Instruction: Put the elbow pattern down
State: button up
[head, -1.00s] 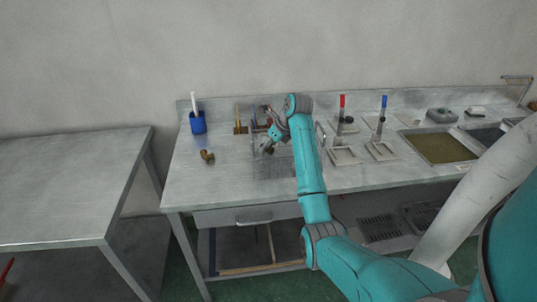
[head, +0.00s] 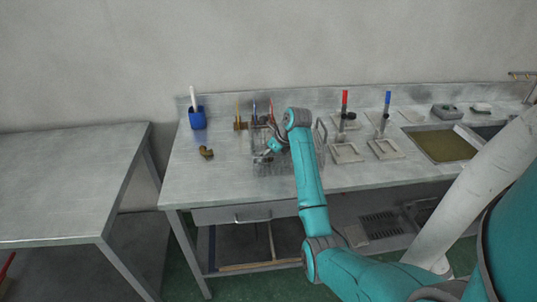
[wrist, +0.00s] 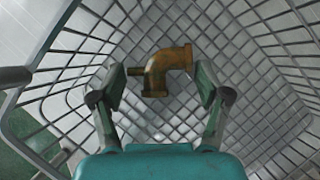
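A brass elbow pattern (wrist: 164,70) shows in the wrist view inside a wire basket (wrist: 262,60), seemingly at its mesh bottom. My gripper (wrist: 161,72) reaches into the basket with one finger on each side of the elbow. The fingers are spread, with a gap showing between them and the elbow. In the head view my gripper (head: 265,156) is low at the basket (head: 310,153), and the elbow in it cannot be made out. Another brass elbow (head: 206,152) lies on the bench left of the basket.
The metal bench (head: 220,178) has a blue cup (head: 197,120) at its back left. Upright coloured tools stand behind the basket. Square frames (head: 346,153) and a basin (head: 440,145) are to the right. A bare table (head: 65,180) stands at the left.

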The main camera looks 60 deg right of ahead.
jog(key=shift+o, duration=0.7)
jog(key=shift+r, duration=0.15)
jog(key=v, duration=1.2)
